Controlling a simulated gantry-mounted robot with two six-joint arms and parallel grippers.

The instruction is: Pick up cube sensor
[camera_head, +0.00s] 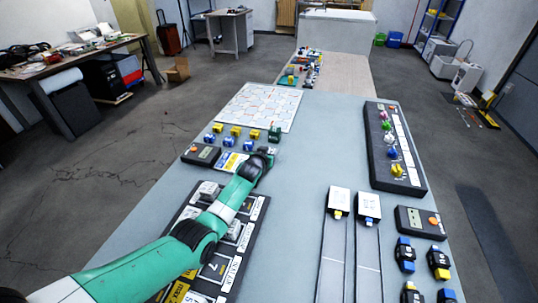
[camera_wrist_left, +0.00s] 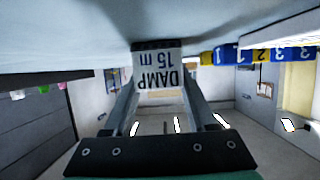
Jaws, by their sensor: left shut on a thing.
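My left gripper (camera_head: 266,154) reaches to the middle left of the table, just in front of a row of small cubes. In the left wrist view, my left gripper (camera_wrist_left: 160,92) is shut on a cube sensor (camera_wrist_left: 158,66) with a white face that reads "DAMP 15 m", upside down. The cube sits between both fingers, close to a pale surface at the top of that view. In the head view the held cube is mostly hidden by the gripper. My right gripper is not in view.
Blue and yellow cubes (camera_head: 235,131) and a green block (camera_head: 274,134) stand near the gripper. A white hexagon-patterned board (camera_head: 258,104) lies behind them. A dark labelled panel (camera_head: 248,235) lies under my arm. A black rack (camera_head: 376,151) and two rails (camera_head: 335,257) are at right. The table centre is clear.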

